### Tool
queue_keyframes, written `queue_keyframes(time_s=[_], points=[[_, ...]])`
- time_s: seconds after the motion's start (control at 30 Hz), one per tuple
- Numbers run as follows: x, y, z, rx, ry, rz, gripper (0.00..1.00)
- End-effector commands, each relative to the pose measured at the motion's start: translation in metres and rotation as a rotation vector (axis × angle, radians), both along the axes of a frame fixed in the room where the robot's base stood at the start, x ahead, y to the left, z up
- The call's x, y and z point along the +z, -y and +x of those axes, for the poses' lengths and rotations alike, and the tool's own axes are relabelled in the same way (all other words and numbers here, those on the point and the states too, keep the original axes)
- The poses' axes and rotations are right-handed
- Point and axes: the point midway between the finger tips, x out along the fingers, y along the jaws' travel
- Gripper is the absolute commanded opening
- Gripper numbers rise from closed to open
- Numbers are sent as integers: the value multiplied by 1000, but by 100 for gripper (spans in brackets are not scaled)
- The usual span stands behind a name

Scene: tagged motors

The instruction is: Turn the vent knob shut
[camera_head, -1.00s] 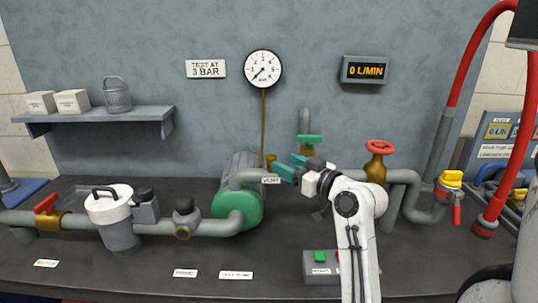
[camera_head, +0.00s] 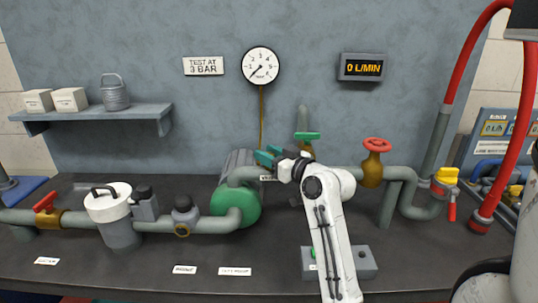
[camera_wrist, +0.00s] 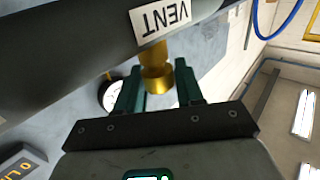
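The brass vent knob (camera_wrist: 156,78) shows in the wrist view below the white VENT label (camera_wrist: 160,19) on a grey pipe. My gripper (camera_wrist: 157,68) is open, with one teal finger on each side of the knob. Narrow gaps seem to remain, and I cannot tell whether either finger touches it. In the head view my gripper (camera_head: 266,155) is at the pipe above the green pump (camera_head: 236,205), and its fingers hide the knob. The VENT label is mostly covered there.
A pressure gauge (camera_head: 261,66) hangs on the wall above; its needle points low left. A display (camera_head: 362,68) reads 0 L/MIN. A green-handled valve (camera_head: 307,136) and a red-wheeled valve (camera_head: 377,146) stand right of my gripper. A grey button box (camera_head: 362,262) lies below my arm.

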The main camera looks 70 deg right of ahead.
Motion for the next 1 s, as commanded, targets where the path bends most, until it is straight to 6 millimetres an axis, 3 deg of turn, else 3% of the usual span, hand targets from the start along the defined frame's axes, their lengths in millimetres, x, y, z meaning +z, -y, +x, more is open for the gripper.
queue_keyframes(time_s=[0.3,0.67,1.0], points=[[0,0,0,0,0,0,6],[2,-1,0,-42,-2,1,6],[2,-2,2,-204,-3,0,6]])
